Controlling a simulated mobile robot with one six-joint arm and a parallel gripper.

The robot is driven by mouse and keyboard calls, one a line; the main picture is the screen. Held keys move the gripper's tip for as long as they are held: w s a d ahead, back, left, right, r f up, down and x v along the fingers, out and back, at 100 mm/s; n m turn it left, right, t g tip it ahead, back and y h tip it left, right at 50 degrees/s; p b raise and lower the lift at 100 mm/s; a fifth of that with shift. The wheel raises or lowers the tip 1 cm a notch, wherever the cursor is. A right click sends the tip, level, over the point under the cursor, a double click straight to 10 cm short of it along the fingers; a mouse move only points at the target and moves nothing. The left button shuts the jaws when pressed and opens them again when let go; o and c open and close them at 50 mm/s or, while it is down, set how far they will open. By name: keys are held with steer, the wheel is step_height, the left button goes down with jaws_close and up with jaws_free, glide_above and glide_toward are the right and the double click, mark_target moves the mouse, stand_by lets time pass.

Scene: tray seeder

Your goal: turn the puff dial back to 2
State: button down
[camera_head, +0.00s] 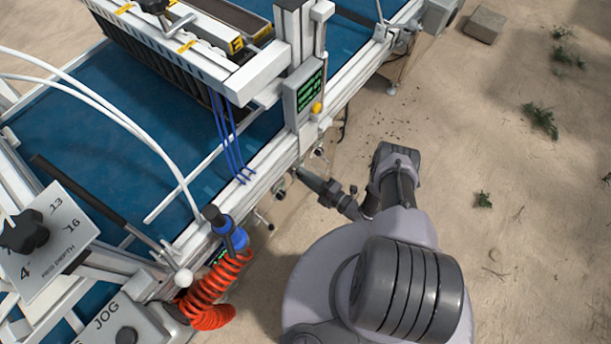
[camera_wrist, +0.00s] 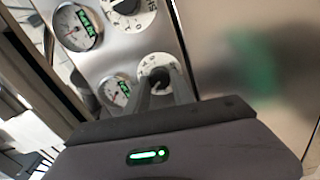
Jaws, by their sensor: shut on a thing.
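In the wrist view my gripper (camera_wrist: 160,80) is shut on the black knob of the lower dial (camera_wrist: 148,62). Its fingers lie on either side of the knob. The dial's white face carries small dark numbers, partly covered by the fingers, and I cannot read where the knob points. The dial's name does not show, so I cannot tell from the picture that it is the puff dial. In the head view my gripper (camera_head: 298,172) reaches the machine's near side rail, and the dial panel is hidden there.
In the wrist view an upper dial (camera_wrist: 124,6), a large gauge (camera_wrist: 72,26) and a smaller gauge (camera_wrist: 112,92) share the metal panel. In the head view a display box (camera_head: 304,95) with a yellow button and a red coiled hose (camera_head: 205,290) are nearby. Open sand lies right.

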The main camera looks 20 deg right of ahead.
steer(key=c, duration=1.1)
jaws_free()
steer(key=v, duration=1.7)
steer(key=shift+s+d, duration=0.15)
